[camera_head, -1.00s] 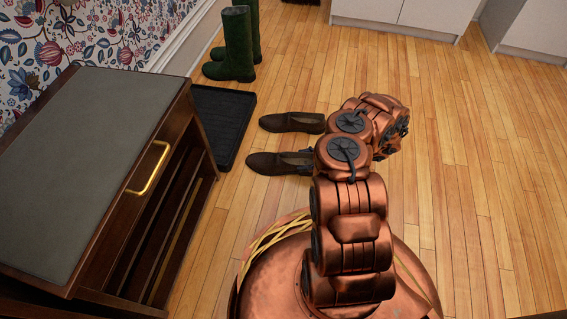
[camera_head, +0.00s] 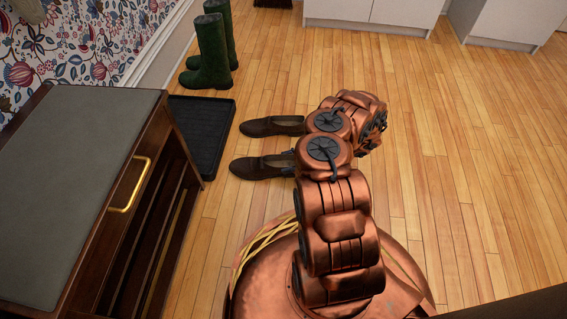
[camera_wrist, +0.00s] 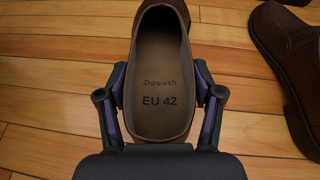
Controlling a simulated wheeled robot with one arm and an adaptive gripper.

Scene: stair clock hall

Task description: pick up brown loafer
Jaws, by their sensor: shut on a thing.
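Two dark brown loafers lie side by side on the floor in the head view, toes to the left. The near brown loafer (camera_head: 262,166) has its heel end at my gripper. In the wrist view my gripper (camera_wrist: 161,98) is shut on this brown loafer (camera_wrist: 163,70), one finger on each side of its heel part. Its insole reads "Daweth" and "EU 42". The far loafer (camera_head: 272,126) shows in part at the right of the wrist view (camera_wrist: 288,62), apart from my fingers. My arm hides most of the gripper in the head view. I cannot tell whether the held loafer is off the floor.
A black boot tray (camera_head: 203,150) lies left of the loafers. Green boots (camera_head: 210,55) stand behind it. A dark wooden bench cabinet (camera_head: 125,195) with a grey top is at the left. White cabinets (camera_head: 370,15) stand at the back. The floor to the right is clear.

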